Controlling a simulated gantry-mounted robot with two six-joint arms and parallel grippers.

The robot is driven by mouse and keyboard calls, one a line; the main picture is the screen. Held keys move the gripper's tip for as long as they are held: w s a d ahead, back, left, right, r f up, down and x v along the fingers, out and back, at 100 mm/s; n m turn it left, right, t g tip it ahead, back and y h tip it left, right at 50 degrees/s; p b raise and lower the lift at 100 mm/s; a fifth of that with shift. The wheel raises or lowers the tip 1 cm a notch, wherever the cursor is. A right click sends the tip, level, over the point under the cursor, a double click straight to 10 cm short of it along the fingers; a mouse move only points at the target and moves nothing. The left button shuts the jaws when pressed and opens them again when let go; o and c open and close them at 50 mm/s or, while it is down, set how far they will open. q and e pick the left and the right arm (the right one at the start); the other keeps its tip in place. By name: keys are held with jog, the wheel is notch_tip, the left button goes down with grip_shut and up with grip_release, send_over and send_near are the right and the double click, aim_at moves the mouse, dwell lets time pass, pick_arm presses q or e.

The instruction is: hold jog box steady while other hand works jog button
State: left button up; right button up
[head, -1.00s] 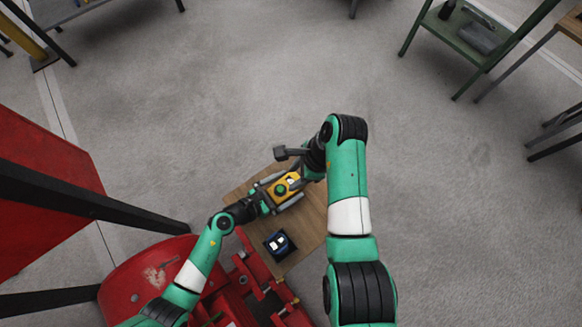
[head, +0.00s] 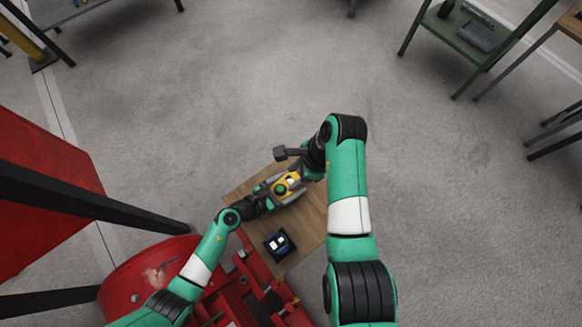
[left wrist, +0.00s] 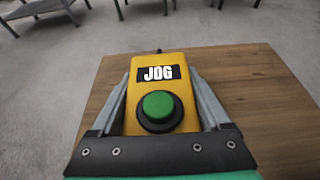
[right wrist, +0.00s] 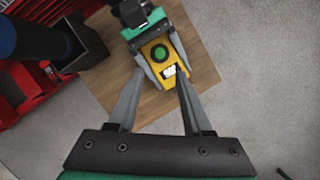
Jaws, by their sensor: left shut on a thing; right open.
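The yellow jog box (head: 293,179) lies on a small wooden table. In the left wrist view the jog box (left wrist: 148,95) shows its JOG label and the green jog button (left wrist: 160,106). My left gripper (head: 283,190) is shut on the box, with a finger along each side. My right gripper (right wrist: 155,90) is open. Its fingers point toward the label end of the box from above, and nothing is held between them. The green button (right wrist: 159,52) is uncovered in the right wrist view. Whether the right fingers touch the box cannot be told.
The wooden table (head: 312,225) is bare around the box. Red machinery (head: 150,272) stands at the lower left. Open grey floor (head: 230,100) lies beyond.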

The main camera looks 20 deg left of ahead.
jog(key=shift+c, duration=0.3)
grip_shut()
dwell(1.6)
